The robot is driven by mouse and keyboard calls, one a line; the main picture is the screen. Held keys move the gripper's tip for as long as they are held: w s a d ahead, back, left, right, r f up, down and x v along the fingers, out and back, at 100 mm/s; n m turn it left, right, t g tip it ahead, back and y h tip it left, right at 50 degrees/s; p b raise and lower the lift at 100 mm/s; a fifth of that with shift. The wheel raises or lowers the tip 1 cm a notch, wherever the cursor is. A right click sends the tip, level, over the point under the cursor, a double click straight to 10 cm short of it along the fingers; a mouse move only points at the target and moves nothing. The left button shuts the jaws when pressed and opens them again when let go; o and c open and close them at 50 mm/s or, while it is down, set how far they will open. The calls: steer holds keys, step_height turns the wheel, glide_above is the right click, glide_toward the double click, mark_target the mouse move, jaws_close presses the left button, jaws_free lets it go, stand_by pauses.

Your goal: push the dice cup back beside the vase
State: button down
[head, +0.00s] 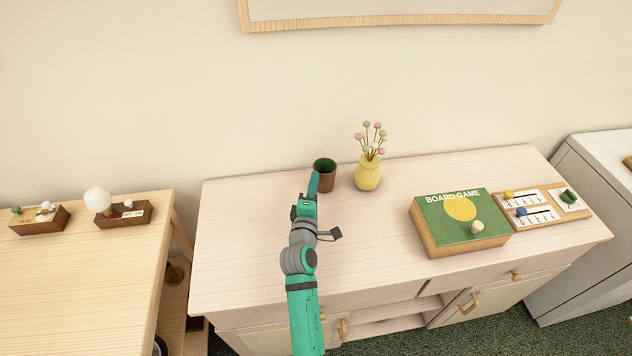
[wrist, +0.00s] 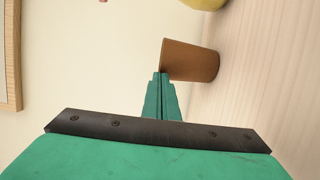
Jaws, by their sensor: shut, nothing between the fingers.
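The dice cup (head: 325,175) is brown with a green inside and stands upright near the back edge of the cabinet top. The yellow vase (head: 367,174) with pink and green flowers stands to its right, a small gap apart. My gripper (head: 313,184) is shut and empty, with its tips at the near side of the cup. In the wrist view the shut fingertips (wrist: 161,76) reach the lower left part of the brown cup (wrist: 190,61); I cannot tell whether they touch it. Part of the vase (wrist: 205,3) shows at the top edge there.
A green board game box (head: 462,221) with a small peg on it and a game board (head: 540,208) lie on the right of the cabinet top (head: 250,240). A wooden table (head: 80,265) with small trays stands at left. The cabinet top's left side is clear.

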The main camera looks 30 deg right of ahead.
steer(key=shift+a, duration=0.5)
steer(key=a, duration=0.2)
steer(key=shift+s+a, duration=0.2)
steer(key=shift+a, duration=0.1)
steer(key=v, duration=1)
steer(key=shift+s, duration=0.2)
steer(key=shift+w+a, duration=0.1)
